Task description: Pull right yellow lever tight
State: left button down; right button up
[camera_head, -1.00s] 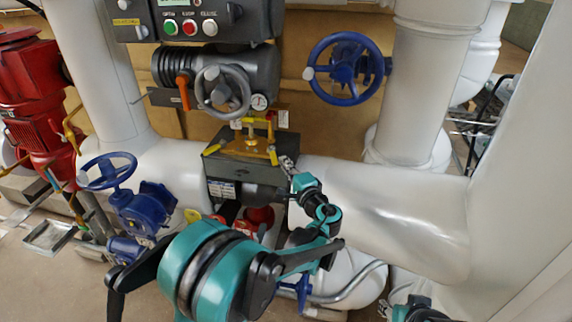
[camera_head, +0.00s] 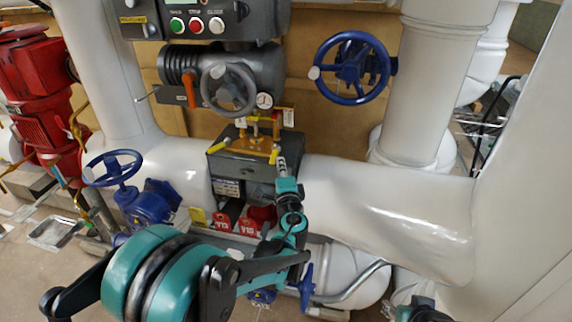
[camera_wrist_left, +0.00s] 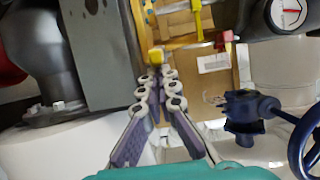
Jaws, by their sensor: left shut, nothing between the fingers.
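The right yellow lever (camera_head: 274,155) hangs at the right end of the brass fitting on top of the dark grey box. The left yellow lever (camera_head: 219,147) points down-left at the box's other end. My left gripper (camera_head: 281,163) is shut and empty beside the right lever's lower end. In the left wrist view, the fingers (camera_wrist_left: 156,76) meet just short of a yellow lever end (camera_wrist_left: 156,56); whether they touch it I cannot tell.
A grey handwheel (camera_head: 229,88) and a round gauge (camera_head: 264,100) sit just above the brass fitting. A blue handwheel (camera_head: 352,68) is at upper right, another (camera_head: 112,168) at left. A thick white pipe (camera_head: 400,215) runs right of my gripper.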

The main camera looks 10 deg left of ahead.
pick_arm(q)
jog(key=shift+s+a, duration=0.25)
jog(key=shift+a, duration=2)
jog(key=shift+a+r, duration=0.1)
jog(key=shift+a, duration=0.3)
